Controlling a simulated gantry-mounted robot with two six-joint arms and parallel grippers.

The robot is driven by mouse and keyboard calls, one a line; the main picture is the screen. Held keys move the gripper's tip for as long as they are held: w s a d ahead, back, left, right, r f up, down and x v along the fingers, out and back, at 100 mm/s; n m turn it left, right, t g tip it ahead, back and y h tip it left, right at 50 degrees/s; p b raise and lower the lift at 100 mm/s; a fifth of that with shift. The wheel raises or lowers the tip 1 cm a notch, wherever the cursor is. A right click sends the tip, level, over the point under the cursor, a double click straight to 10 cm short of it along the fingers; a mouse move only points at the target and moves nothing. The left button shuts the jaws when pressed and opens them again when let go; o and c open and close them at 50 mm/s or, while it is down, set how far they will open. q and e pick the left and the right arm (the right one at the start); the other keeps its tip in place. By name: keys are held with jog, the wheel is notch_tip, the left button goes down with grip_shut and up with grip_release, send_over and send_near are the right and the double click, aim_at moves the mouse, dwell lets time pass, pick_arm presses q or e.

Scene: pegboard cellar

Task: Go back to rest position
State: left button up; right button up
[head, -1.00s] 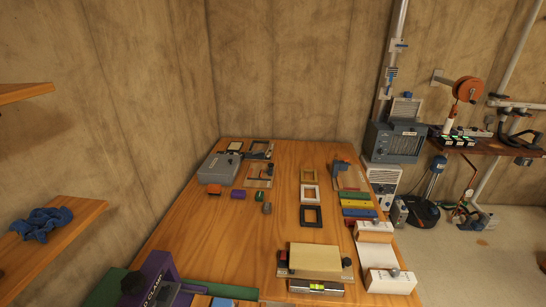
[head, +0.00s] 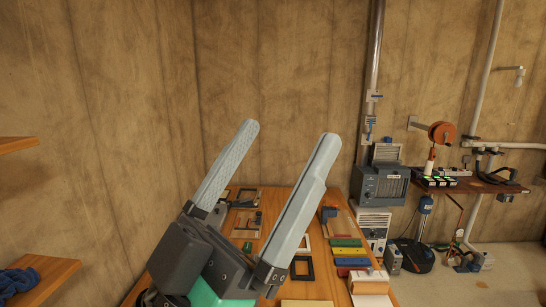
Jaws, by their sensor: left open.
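My left gripper (head: 290,134) is raised in front of the wooden table (head: 163,272) in the head view. Its two long pale grey fingers point up and stand wide apart, with nothing between them. It hides much of the left and middle of the table. My right gripper is not in view.
Beyond the fingers, the table holds a black square frame (head: 302,268), colored bars (head: 346,252) and a white block (head: 369,283). A grey heater-like box (head: 385,185) stands right of the table. A wooden shelf (head: 45,275) with a blue cloth (head: 18,281) is at the left.

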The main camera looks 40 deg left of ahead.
pick_arm(q)
jog(key=shift+h, duration=0.3)
notch_tip(320, 180, up, 23)
jog(key=p, duration=2.3)
notch_tip(320, 180, down, 42)
jog(key=b, duration=4.2)
jog(key=shift+f, duration=0.25)
jog(key=shift+b, duration=0.3)
jog(key=shift+c, duration=0.3)
